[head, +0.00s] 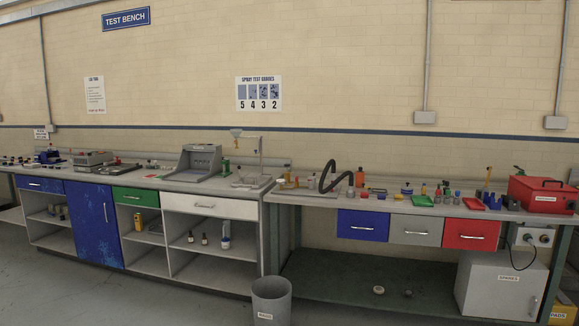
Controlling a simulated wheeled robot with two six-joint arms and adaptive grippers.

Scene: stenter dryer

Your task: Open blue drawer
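A blue drawer (362,232) with a silver bar handle is under the right bench top, at the left end of a row of three. It looks shut, flush with the grey drawer (409,236) and red drawer (471,240) beside it. Another blue drawer front (34,183) with a handle is at the far left of the left bench, and it also looks shut. A tall blue cabinet door (95,222) with an upright handle stands right of that one. Neither of my grippers shows in the head view.
A grey waste bin (272,299) stands on the floor before the gap between the benches. A white cabinet (497,286) and yellow box (563,308) are at the lower right. Small tools and bottles crowd the right bench top (320,200). The floor (120,305) at front left is clear.

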